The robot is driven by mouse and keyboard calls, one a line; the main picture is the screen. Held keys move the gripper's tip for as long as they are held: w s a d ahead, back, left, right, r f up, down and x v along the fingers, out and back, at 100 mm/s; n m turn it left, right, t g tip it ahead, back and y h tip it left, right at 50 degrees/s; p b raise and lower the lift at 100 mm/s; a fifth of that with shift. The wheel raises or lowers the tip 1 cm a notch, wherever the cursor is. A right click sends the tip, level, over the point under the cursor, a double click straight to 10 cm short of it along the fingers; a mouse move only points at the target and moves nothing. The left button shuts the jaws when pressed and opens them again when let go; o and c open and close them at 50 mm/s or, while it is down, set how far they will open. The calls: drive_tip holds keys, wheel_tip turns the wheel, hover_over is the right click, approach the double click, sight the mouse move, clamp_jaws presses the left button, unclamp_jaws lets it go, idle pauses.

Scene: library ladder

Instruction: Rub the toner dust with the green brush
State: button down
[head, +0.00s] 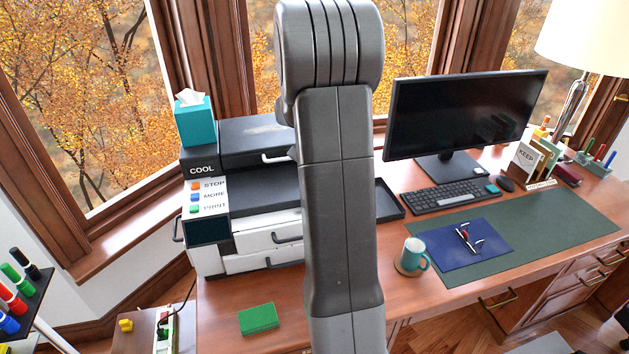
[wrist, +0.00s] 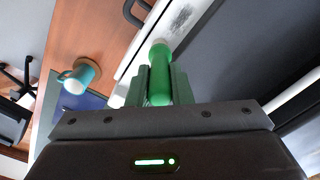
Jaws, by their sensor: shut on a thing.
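My gripper (wrist: 161,88) is shut on the green brush (wrist: 160,72), and its fingers stand on both sides of the round green handle. The brush points away from the wrist camera toward the white part of the printer. The toner dust (wrist: 182,18) shows as a dark grey smear on a white printer surface, just beyond the brush end in the wrist view. I cannot tell whether the brush touches the surface. In the head view my arm hides the gripper and the brush.
The printer (head: 250,240) stands at the desk's left, with a teal tissue box (head: 194,122) on it. A green block (head: 258,319) lies in front. A teal mug (head: 413,254), a blue folder (head: 462,250) and a monitor (head: 465,112) are to the right.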

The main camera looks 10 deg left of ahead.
drive_tip(key=shift+s+a+f, duration=0.1)
drive_tip(key=shift+s+a, duration=0.35)
drive_tip(key=shift+a, duration=0.3)
drive_tip(key=shift+s+a, duration=0.45)
drive_tip(key=shift+a, duration=0.3)
drive_tip(key=s+a, duration=0.4)
drive_tip(key=a, duration=0.4)
drive_tip(key=shift+s+a+p, duration=0.15)
drive_tip(key=shift+a+p, duration=0.15)
drive_tip(key=shift+p, duration=0.1)
drive_tip(key=shift+r, duration=0.25)
drive_tip(key=shift+r+p, duration=1.55)
drive_tip(key=shift+r, duration=1.35)
